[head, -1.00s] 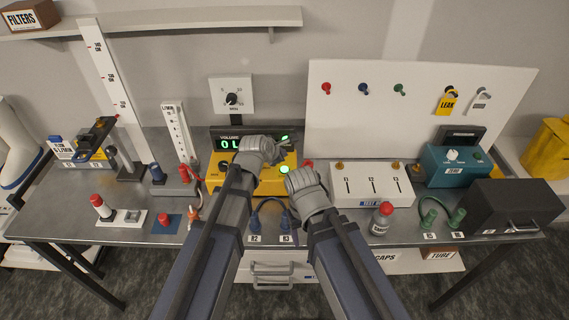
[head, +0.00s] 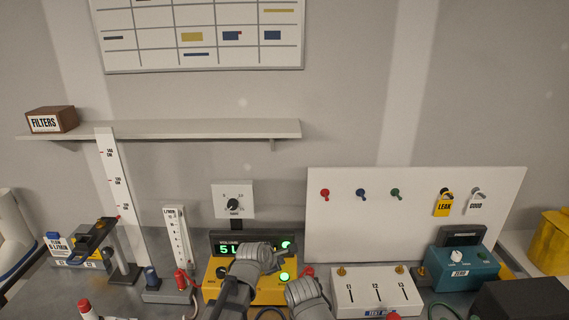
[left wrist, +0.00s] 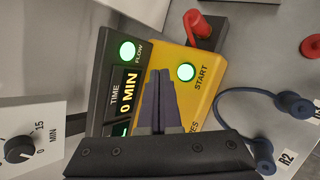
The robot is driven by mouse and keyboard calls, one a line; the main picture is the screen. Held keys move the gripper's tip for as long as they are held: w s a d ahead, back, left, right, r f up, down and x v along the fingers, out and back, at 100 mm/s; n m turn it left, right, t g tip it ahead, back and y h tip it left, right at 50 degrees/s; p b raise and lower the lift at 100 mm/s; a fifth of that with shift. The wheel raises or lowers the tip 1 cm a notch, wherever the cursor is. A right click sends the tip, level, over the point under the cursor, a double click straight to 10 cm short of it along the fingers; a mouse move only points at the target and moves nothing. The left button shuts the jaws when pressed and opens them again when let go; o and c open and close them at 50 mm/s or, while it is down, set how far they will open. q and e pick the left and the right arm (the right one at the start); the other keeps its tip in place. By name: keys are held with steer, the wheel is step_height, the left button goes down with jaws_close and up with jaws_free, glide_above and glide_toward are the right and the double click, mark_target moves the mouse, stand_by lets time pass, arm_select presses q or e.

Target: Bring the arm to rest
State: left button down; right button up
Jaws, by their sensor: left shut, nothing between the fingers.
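My left gripper (head: 281,257) is over the front of the yellow pump box (head: 215,292) in the head view, near its green START button (head: 284,276). In the left wrist view its two dark fingers (left wrist: 159,80) are closed together with nothing between them, in front of the box face, beside the lit START button (left wrist: 186,72). I cannot tell whether the fingertips touch the box. My right gripper (head: 305,291) is low in the head view, just right of the left one; its fingers are hidden behind its wrist.
The white valve box (head: 375,291) stands right of my right arm. A small flowmeter (head: 177,240) and a tall ruler (head: 122,200) stand at the left. The teal gauge box (head: 463,270) and black box (head: 520,300) are at the right. A shelf (head: 200,129) runs above the bench.

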arm_select(q)
steer(key=s+a+f+m+g+y, duration=0.2)
steer(key=s+a+f+m+g, duration=0.15)
steer(key=s+a+m, duration=0.6)
steer(key=s+a+f+m+g+y, duration=0.2)
steer(key=s+a+f+m+g, duration=0.3)
steer(key=s+m, duration=0.6)
steer(key=s+d+m+b, duration=0.2)
steer(key=s+d+m, duration=0.2)
steer(key=d, duration=0.6)
steer(key=shift+s+y+b, duration=0.3)
steer(key=shift+s+y, duration=0.05)
steer(key=shift+y, duration=0.05)
